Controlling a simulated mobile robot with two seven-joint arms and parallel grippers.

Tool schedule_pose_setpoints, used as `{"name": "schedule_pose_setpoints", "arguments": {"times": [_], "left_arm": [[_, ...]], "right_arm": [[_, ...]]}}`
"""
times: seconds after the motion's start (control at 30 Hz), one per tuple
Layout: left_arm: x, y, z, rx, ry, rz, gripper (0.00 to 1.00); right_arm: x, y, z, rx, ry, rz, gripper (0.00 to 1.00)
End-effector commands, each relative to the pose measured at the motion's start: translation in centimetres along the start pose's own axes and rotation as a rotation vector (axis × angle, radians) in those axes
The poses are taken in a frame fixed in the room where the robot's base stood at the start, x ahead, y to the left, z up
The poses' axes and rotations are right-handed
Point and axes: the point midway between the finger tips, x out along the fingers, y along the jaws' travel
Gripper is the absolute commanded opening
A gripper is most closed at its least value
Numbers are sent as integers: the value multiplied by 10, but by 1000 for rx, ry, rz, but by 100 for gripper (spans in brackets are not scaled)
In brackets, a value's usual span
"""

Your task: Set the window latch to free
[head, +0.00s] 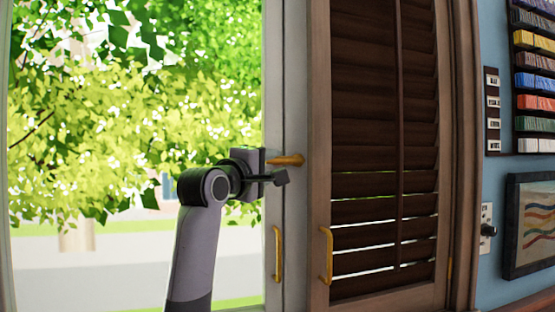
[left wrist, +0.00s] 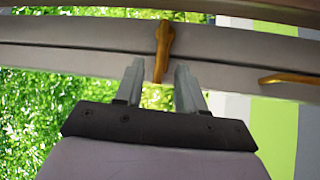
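The window latch (head: 287,160) is a small brass lever on the pale window frame. In the head view it lies about level, its left end hidden behind my left gripper (head: 270,174). In the left wrist view the latch (left wrist: 163,42) runs down the picture, and its lower tip shows in the gap between the fingertips of my left gripper (left wrist: 159,74). The fingers are apart with space on both sides of the latch. I cannot tell how deep the tip reaches between them. My right gripper is in neither view.
A brass pull handle (head: 278,254) is on the window frame below the latch. A dark louvred shutter (head: 375,120) with its own brass handle (head: 327,256) stands to the right. Farther right are a wall switch (head: 487,229) and a framed picture (head: 533,222).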

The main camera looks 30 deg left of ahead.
Motion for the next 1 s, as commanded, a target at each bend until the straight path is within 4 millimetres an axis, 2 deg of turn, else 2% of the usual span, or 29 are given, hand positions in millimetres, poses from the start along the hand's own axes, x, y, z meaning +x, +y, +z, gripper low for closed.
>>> {"name": "schedule_pose_setpoints", "arguments": {"times": [0.1, 0.3, 0.7, 0.77, 0.8, 0.83, 1.0], "left_arm": [[16, 2, -1, 1, 1, -2, 39], [34, 1, 0, 2, 0, -1, 39], [39, 0, 0, 2, 1, 1, 39], [39, 0, 0, 2, 1, 1, 20], [39, 0, 0, 2, 1, 1, 6], [39, 0, 0, 2, 1, 1, 0], [39, 0, 0, 2, 1, 0, 0]], "right_arm": [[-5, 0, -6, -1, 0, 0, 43], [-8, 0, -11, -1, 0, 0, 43], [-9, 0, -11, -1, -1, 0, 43], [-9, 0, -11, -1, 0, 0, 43], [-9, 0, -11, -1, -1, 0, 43], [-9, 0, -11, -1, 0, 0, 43], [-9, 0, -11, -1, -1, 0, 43]]}}
